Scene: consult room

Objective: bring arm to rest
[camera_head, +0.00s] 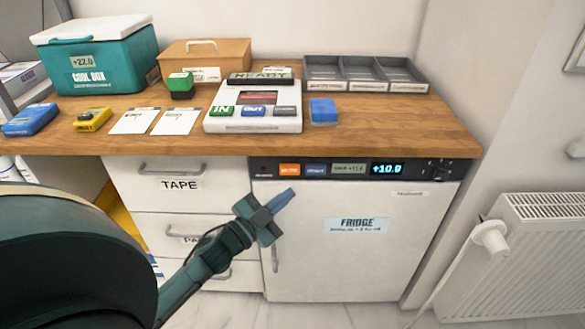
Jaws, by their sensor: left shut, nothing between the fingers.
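My left arm comes in from the lower left. Its gripper (278,202) is shut and empty, in front of the fridge (350,255) door near the fridge's left edge, below the counter top. The fridge door looks closed, and its panel above shows +10.9. My right gripper is not in the picture.
The wooden counter (420,130) holds a teal cool box (100,65), a white device with IN and OUT buttons (255,108), a blue block (323,110) and a grey tray (365,75). Drawers (215,190) are left of the fridge. A radiator (530,250) stands right.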

